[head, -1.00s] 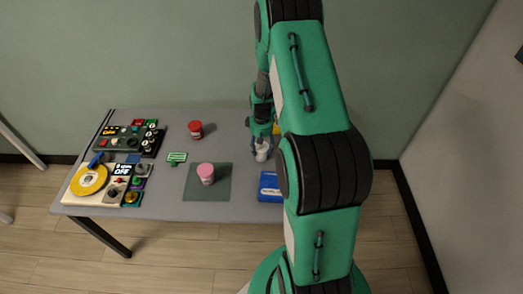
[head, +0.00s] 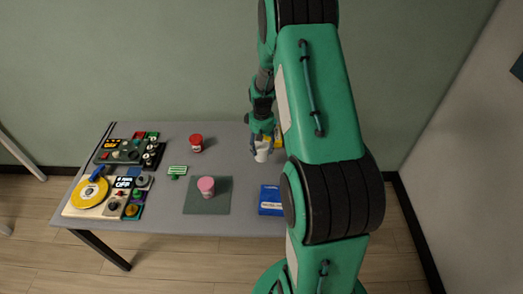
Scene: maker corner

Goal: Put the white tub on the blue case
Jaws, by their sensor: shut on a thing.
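The white tub (head: 262,154) is at the right part of the table, behind the blue case. My gripper (head: 262,143) is around its upper part, shut on it from above. Whether the tub touches the table or hangs just above it, I cannot tell. The blue case (head: 271,208) lies flat near the table's front edge, partly hidden on its right by my arm. Its visible top is clear.
A pink tub (head: 206,186) stands on a dark green mat (head: 207,206). A red tub (head: 196,142) is farther back. A green block (head: 178,171), control panels and a yellow disc (head: 89,193) fill the left.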

